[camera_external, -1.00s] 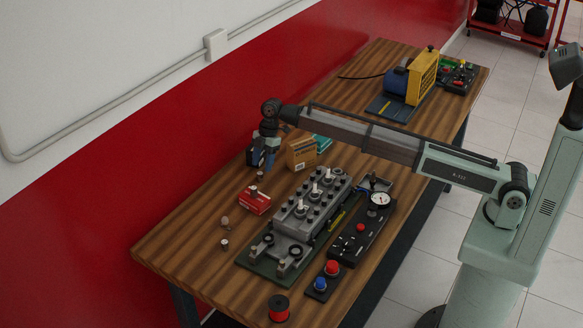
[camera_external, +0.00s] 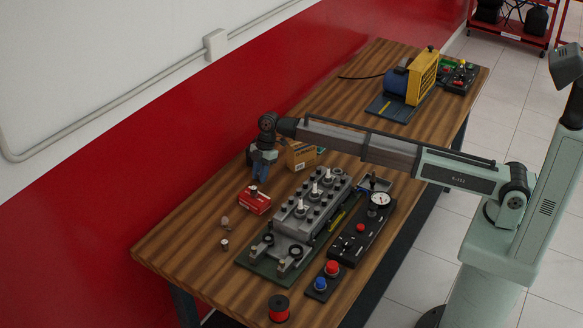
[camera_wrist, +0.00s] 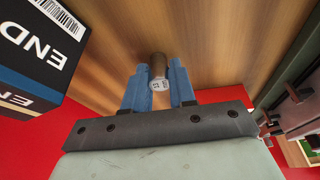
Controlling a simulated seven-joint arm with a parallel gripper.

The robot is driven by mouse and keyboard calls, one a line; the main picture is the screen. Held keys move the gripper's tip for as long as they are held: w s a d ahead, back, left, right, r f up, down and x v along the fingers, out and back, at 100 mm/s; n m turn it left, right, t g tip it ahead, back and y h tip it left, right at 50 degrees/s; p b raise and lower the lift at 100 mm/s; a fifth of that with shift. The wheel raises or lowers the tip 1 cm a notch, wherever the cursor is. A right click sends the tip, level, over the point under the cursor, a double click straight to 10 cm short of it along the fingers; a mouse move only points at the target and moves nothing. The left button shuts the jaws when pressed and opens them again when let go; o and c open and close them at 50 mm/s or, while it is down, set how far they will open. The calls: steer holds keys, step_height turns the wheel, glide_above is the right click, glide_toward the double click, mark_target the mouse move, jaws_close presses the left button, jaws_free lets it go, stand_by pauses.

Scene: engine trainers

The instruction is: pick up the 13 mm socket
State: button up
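The 13 mm socket (camera_wrist: 158,70) is a small brown-grey cylinder in the wrist view, with a pale end face that seems to read 13. It stands against the wooden tabletop (camera_wrist: 225,40). My gripper (camera_wrist: 158,68) has its two blue fingers on either side of the socket, very close to it. The fingers look open, and I cannot make out whether they touch it. In the external view my gripper (camera_external: 256,182) points down just behind the red box (camera_external: 255,201). The socket is hidden there behind the fingers.
A dark box marked END (camera_wrist: 35,50) stands close left of my fingers in the wrist view. A cardboard box (camera_external: 300,155) and the grey engine block trainer (camera_external: 310,205) are to the right in the external view. Small parts (camera_external: 225,243) lie at the front left.

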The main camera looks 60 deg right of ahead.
jaws_close()
steer(key=shift+r, duration=0.15)
